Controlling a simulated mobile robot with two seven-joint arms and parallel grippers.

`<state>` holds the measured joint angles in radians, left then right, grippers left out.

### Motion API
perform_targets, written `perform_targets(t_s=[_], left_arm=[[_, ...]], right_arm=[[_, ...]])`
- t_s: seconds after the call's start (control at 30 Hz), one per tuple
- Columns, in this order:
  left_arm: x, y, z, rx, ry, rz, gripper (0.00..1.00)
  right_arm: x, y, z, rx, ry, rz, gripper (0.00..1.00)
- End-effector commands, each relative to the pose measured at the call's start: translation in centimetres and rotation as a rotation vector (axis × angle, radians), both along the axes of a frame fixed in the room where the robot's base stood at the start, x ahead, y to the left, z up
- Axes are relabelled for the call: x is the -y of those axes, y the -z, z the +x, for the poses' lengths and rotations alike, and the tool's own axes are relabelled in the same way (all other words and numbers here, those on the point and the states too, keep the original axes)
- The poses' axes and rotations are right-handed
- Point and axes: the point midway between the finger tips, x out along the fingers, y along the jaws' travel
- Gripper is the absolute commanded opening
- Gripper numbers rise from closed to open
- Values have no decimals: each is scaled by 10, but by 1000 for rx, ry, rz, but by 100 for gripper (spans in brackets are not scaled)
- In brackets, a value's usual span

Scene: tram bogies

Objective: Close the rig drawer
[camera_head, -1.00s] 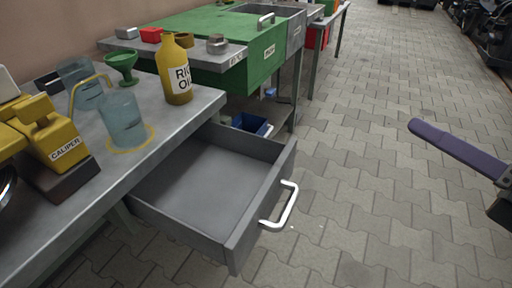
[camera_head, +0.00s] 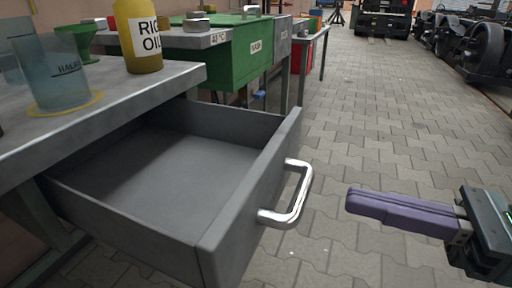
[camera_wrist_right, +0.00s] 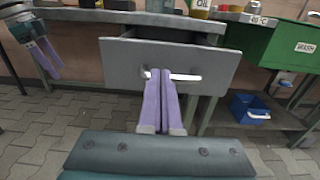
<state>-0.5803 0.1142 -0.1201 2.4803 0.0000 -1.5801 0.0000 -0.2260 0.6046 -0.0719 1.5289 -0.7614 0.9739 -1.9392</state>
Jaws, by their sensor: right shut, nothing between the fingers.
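The grey rig drawer (camera_head: 165,175) is pulled out from under the workbench and is empty inside. Its pale metal handle (camera_head: 298,200) is on the drawer front. The drawer front (camera_wrist_right: 205,60) and handle (camera_wrist_right: 188,77) also show in the right wrist view. My right gripper (camera_head: 350,203) is shut and empty, its purple fingers pointing at the handle from the right, with a gap between. In the right wrist view its fingertips (camera_wrist_right: 165,72) overlap part of the handle. My left gripper (camera_wrist_right: 50,73) shows only in the right wrist view, left of the drawer; its finger gap is unclear.
On the workbench (camera_head: 150,92) stand a yellow oil bottle (camera_head: 139,38), a clear beaker (camera_head: 58,75) and a green funnel (camera_head: 80,42). A green wash unit (camera_head: 250,58) stands behind. A blue bin (camera_wrist_right: 248,108) sits on a low shelf.

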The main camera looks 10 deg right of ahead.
Motion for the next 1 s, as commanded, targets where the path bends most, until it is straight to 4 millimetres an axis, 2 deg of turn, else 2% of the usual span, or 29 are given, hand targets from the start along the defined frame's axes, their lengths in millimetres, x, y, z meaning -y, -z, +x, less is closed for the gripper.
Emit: perform_targets(t_s=[0.2, 0.4, 1.0], left_arm=[[0, 3, 0, 0, -1, -1, 80], [0, 5, 0, 1, -1, 0, 80], [-3, 7, 0, 0, 6, 9, 80]], right_arm=[[-38, -1, 26, 4, 0, 2, 0], [-60, 0, 41, 0, 1, 2, 0], [-70, 1, 47, 0, 1, 1, 0]])
